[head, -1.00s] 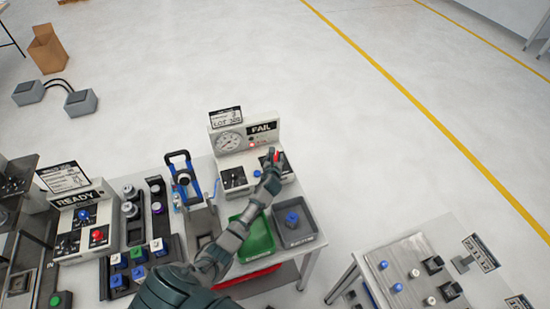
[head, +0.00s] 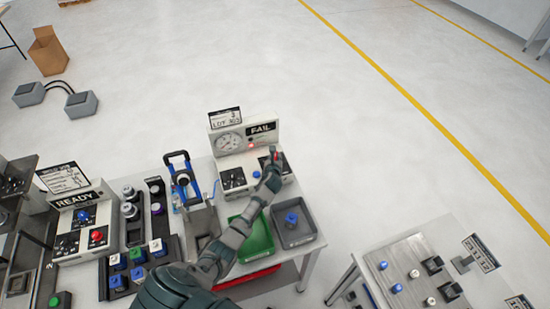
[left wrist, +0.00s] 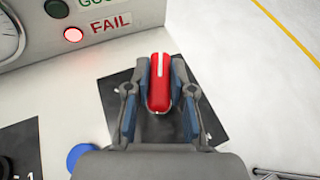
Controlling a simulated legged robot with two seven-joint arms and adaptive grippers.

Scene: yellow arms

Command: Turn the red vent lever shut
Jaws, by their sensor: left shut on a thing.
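The red vent lever (left wrist: 159,82) sits on a black plate (left wrist: 112,95) on the test box in the left wrist view. Its white stripe faces the camera and it points away from my wrist. My left gripper (left wrist: 158,85) has one finger on each side of the lever and is shut on it. In the head view my left gripper (head: 273,166) is over the right part of the test box (head: 242,138), and only a little red (head: 275,155) shows at its fingertips. The FAIL lamp (left wrist: 73,34) is lit red. My right gripper is not in view.
A pressure gauge (head: 229,141) is on the box's upright panel. A blue button (left wrist: 80,157) is close to my left gripper. A green tray (head: 257,236) and a grey tray (head: 305,232) lie below my forearm. A blue-handled clamp (head: 181,172) stands left.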

